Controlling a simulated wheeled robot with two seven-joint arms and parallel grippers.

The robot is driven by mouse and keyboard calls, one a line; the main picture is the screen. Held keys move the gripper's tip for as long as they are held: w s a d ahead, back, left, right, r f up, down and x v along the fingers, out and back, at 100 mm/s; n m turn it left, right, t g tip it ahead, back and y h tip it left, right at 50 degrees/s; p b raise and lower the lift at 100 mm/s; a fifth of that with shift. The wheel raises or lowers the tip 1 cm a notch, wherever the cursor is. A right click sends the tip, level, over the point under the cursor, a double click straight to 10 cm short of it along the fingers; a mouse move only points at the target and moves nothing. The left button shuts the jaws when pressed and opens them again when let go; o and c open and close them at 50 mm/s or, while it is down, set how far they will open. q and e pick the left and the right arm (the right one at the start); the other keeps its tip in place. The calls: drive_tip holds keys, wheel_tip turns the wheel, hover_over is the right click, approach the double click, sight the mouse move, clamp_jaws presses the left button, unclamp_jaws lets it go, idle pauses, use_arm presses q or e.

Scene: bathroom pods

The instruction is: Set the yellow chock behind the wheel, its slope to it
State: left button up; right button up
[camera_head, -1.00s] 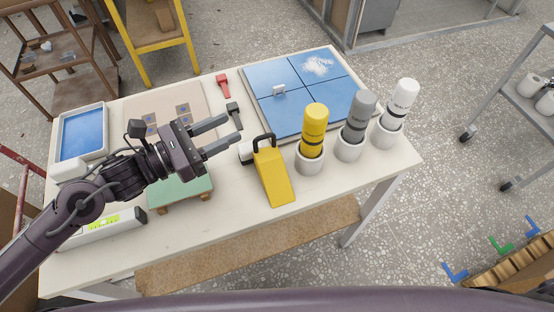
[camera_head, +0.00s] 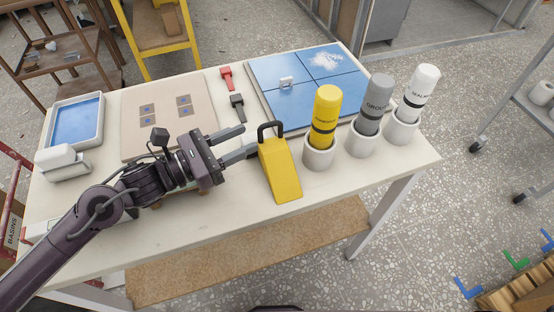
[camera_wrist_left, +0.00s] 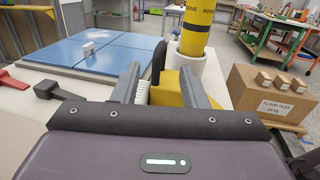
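The yellow chock (camera_head: 281,172) stands on the white table near its front edge, its sloped face toward the front and a black loop handle (camera_head: 270,127) on top. My left gripper (camera_head: 248,141) is open, its fingertips just left of the chock's handle end. In the left wrist view the chock (camera_wrist_left: 166,90) and its dark handle show between the open fingers (camera_wrist_left: 163,80); contact cannot be told. Two dark castor wheels (camera_head: 476,146) (camera_head: 519,198) of a grey rack stand on the floor at right; which wheel is meant is unclear. My right gripper is not in view.
A yellow bottle (camera_head: 326,115), a grey one (camera_head: 374,104) and a white one (camera_head: 420,92) stand in white cups right of the chock. A blue tiled panel (camera_head: 300,95) lies behind. Red and black tools lie left of it.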

sight(258, 129)
use_arm(q)
drive_tip(key=p+x, duration=0.1)
drive_tip(key=x, duration=0.1)
drive_tip(key=r+p+x, duration=0.1)
drive_tip(key=x, duration=0.1)
drive_tip(key=shift+w, duration=0.15)
drive_tip(key=shift+w+d+f, duration=0.15)
drive_tip(key=shift+w+d, duration=0.05)
drive_tip(key=shift+d, duration=0.3)
clamp_jaws()
idle(0.9)
